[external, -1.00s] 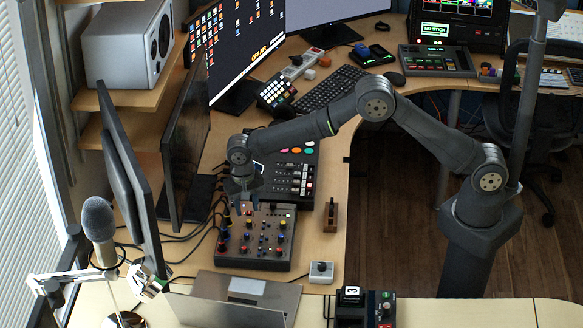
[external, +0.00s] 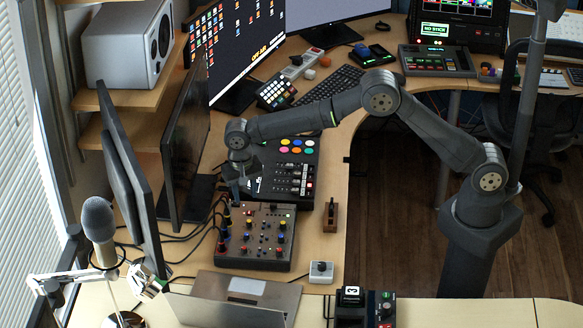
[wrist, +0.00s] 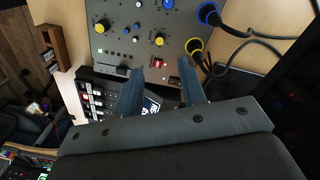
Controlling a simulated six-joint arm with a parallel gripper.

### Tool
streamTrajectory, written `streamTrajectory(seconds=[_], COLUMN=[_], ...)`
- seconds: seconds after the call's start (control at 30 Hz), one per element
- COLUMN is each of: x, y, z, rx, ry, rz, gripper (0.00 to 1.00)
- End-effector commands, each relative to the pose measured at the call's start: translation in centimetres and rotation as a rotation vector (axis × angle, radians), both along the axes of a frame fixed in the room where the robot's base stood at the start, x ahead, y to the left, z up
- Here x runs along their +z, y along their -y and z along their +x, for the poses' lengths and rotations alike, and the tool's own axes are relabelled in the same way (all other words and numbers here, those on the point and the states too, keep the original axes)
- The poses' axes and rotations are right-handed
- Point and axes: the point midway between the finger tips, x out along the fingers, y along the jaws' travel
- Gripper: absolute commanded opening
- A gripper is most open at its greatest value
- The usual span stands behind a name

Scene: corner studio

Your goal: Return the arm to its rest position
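My gripper (external: 241,195) hangs at the end of my bent arm, above the back left part of a brown-grey knob mixer (external: 260,257). In the wrist view my gripper (wrist: 160,67) has its two fingers apart with nothing between them, so it is open and empty. The mixer (wrist: 120,42) lies beyond the fingertips in that view, with yellow and blue knobs and a red button. I cannot tell exactly how high the fingertips are above it.
A dark control panel (external: 309,165) with coloured buttons lies behind the mixer. Monitors (external: 187,140) stand close to the left, with black cables between. A small wooden block (external: 330,216) and a grey button box (external: 321,272) lie to the right. A laptop (external: 265,292) is in front.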

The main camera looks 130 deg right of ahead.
Motion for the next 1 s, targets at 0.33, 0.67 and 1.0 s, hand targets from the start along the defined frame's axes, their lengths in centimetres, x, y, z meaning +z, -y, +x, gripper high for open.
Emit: streamTrajectory(seconds=[0.33,0.67,1.0], x=[-7.1,-10.0,-10.0], y=[-0.1,-0.2,-0.3], z=[-0.4,-0.5,-0.5], rx=[0.0,0.143,0.431], ry=[-0.001,0.002,0.001], rz=[0.0,-0.002,-0.001], gripper=[0.37,0.37,0.37])
